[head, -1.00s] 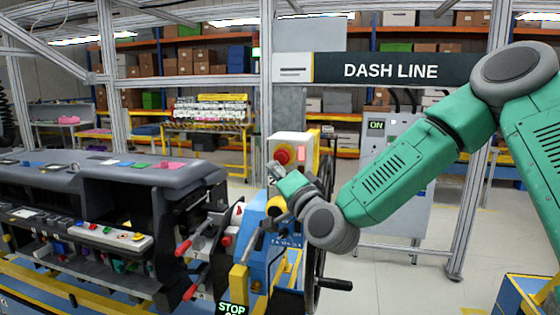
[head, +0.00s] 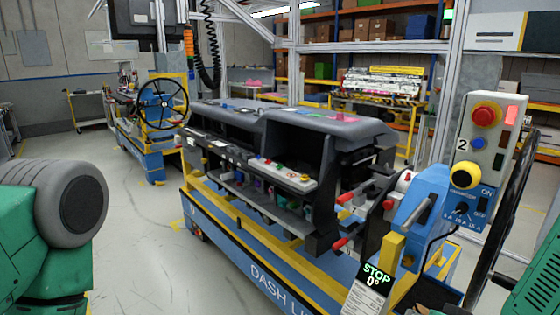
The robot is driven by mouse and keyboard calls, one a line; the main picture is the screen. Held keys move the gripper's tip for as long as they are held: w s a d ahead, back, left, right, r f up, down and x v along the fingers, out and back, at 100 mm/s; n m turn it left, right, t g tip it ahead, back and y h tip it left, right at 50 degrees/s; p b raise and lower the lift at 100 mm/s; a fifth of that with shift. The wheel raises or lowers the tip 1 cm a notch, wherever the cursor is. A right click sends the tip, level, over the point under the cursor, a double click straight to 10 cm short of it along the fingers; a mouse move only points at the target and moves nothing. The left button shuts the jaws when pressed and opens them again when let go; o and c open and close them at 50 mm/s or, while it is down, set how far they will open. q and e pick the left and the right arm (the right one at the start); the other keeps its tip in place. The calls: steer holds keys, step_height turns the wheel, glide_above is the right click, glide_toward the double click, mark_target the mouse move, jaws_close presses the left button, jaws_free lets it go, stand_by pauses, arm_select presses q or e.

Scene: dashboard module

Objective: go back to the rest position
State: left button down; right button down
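The dashboard module (head: 300,128) is a dark grey unit mounted on a blue and yellow wheeled stand (head: 245,235) in the middle of the head view. Part of my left arm, a green link with a grey joint, shows at the left edge. A green part of my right arm shows at the lower right edge. Neither gripper is in the picture, so what they hold or whether they are open is hidden.
Another handwheel cart (head: 150,135) stands behind left. Floor at left is clear.

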steer(key=s+d+f+n+g+h+b, duration=0.1)
steer(key=s+f+n+g+b, duration=0.4)
steer(key=s+f, duration=1.9)
steer(key=s+g+h+b, duration=0.1)
steer(key=s+g, duration=0.2)
steer(key=g, duration=0.2)
steer(key=shift+s+f+b, duration=0.15)
steer(key=shift+s+b, duration=0.1)
steer(key=shift+b, duration=0.1)
steer(key=shift+w+d, duration=0.1)
steer(key=shift+w, duration=0.05)
